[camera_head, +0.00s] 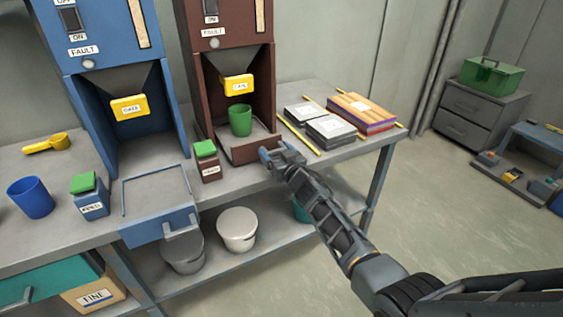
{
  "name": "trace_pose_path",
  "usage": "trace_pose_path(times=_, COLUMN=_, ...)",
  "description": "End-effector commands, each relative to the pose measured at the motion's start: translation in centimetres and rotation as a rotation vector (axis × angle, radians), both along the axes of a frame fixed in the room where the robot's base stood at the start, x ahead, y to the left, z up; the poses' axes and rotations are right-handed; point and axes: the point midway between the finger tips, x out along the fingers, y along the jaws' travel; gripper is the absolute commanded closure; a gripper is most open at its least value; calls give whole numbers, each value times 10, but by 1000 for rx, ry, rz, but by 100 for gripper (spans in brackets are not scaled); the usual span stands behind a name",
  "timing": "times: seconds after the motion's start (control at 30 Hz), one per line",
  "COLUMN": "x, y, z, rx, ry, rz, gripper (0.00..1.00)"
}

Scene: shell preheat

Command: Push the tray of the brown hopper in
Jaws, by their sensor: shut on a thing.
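The brown hopper (212,75) stands on the bench with a yellow labelled spout (238,86) at its front. Its tray (238,154) sticks out a little at the bottom, with a brown front panel. A green cup (240,119) stands upright under the spout, in the hopper's bay. My gripper (271,153) is at the right part of the tray's front and is shut on it. The exact grip, and any handle there, is hidden by the fingers.
A small brown box with a green top (207,161) stands just left of the tray. The blue hopper (108,52) has its tray (160,224) pulled out. Grey packs (331,127) and a striped stack (364,111) lie between yellow strips to the right.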

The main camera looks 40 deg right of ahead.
Motion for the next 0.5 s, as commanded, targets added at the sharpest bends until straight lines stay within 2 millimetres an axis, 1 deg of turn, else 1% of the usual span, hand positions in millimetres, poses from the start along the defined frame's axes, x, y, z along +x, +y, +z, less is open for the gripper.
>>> trace_pose_path(times=0.13, x=5, y=-1, z=0, rx=-1, ry=0, rz=1, gripper=75)
trace_pose_path(times=0.43, x=5, y=-1, z=0, rx=-1, ry=0, rz=1, gripper=75)
trace_pose_path(times=0.47, x=5, y=-1, z=0, rx=-1, ry=0, rz=1, gripper=18)
trace_pose_path(times=0.5, x=5, y=-1, z=0, rx=-1, ry=0, rz=1, gripper=15)
